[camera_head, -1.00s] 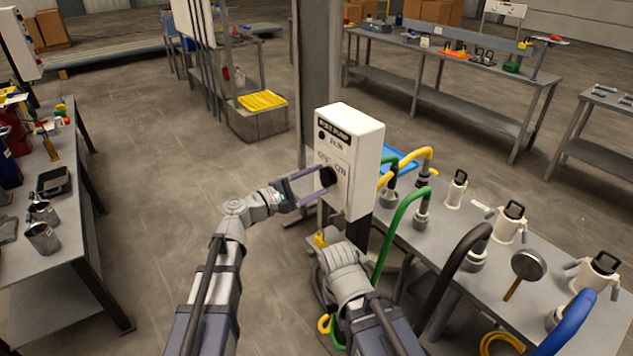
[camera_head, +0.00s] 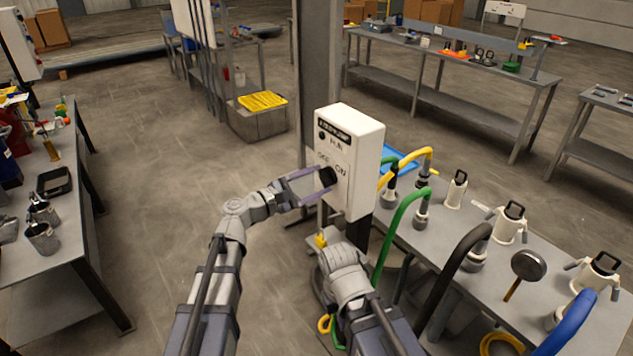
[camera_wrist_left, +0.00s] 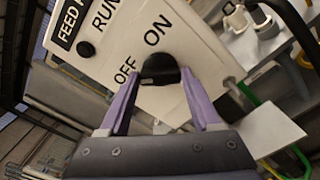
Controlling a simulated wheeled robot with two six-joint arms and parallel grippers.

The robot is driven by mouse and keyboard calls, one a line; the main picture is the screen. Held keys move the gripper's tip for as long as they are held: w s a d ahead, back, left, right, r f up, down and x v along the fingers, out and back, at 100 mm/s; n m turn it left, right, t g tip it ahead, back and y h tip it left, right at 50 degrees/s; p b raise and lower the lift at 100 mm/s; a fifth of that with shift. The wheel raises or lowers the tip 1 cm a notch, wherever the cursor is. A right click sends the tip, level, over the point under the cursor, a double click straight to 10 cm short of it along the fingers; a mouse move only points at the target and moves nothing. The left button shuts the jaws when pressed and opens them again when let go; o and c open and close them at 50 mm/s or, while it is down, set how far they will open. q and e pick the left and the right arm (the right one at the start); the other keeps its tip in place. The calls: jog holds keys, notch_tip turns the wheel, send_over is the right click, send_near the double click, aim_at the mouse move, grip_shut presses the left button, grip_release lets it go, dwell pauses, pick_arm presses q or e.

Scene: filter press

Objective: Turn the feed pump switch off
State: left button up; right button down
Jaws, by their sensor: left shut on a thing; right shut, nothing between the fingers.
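The feed pump box (camera_head: 362,165) is a white upright box with a dark label, a "RUN" lamp and "OFF" and "ON" marks. Its black rotary knob (camera_head: 327,178) sits low on the front face. My left gripper (camera_head: 319,184) is shut on the knob; the left wrist view shows both purple fingers either side of the knob (camera_wrist_left: 160,68), between the words OFF and ON. Which mark the knob points at is hidden by the fingers. My right arm comes in at the bottom middle; its gripper (camera_head: 322,240) is shut and empty below the box, partly hidden by the arm.
A bench (camera_head: 50,262) with tools and metal cups stands at the left. The floor between is clear.

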pick_arm(q)
jog(key=o, duration=1.4)
jog(key=shift+v, duration=3.95)
jog(key=shift+f, duration=0.1)
